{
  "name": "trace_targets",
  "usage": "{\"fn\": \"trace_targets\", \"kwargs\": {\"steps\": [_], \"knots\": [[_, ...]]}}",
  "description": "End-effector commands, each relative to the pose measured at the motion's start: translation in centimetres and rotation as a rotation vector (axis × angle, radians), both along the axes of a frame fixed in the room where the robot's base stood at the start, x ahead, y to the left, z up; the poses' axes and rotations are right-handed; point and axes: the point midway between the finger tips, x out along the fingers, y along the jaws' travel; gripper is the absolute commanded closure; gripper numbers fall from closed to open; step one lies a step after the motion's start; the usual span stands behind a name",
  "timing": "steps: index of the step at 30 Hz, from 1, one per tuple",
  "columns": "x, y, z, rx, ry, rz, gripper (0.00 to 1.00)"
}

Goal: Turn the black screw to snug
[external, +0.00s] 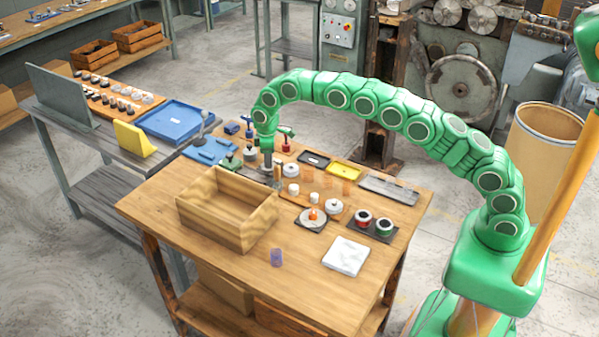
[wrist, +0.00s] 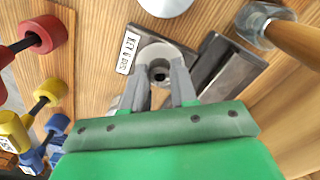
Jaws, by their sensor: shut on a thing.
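My gripper (wrist: 160,78) points down, with its two grey fingers on either side of a small dark round part, the black screw (wrist: 158,73). The fingers are shut on it. The screw sits in the middle of a pale round collar on a dark square plate (wrist: 141,37). A white label with dark lettering lies along the plate's left edge. In the external view my gripper (external: 267,163) is low over the far part of the wooden bench; the screw is too small to make out there.
A dark grey metal block (wrist: 228,68) stands close right of the plate. A wooden-handled tool (wrist: 262,22) is beyond it. Red, yellow and blue handled tools (wrist: 42,35) stand at the left. A wooden box (external: 228,235) is near; the bench's front right is partly clear.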

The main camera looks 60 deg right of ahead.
Motion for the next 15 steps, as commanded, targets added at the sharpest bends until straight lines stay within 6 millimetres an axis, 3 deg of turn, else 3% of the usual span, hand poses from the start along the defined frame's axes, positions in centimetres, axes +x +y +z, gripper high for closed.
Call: {"fn": "trace_targets", "kwargs": {"steps": [15], "knots": [[0.04,0.05,0.06,0.0,-0.002,-0.486,1.0]]}}
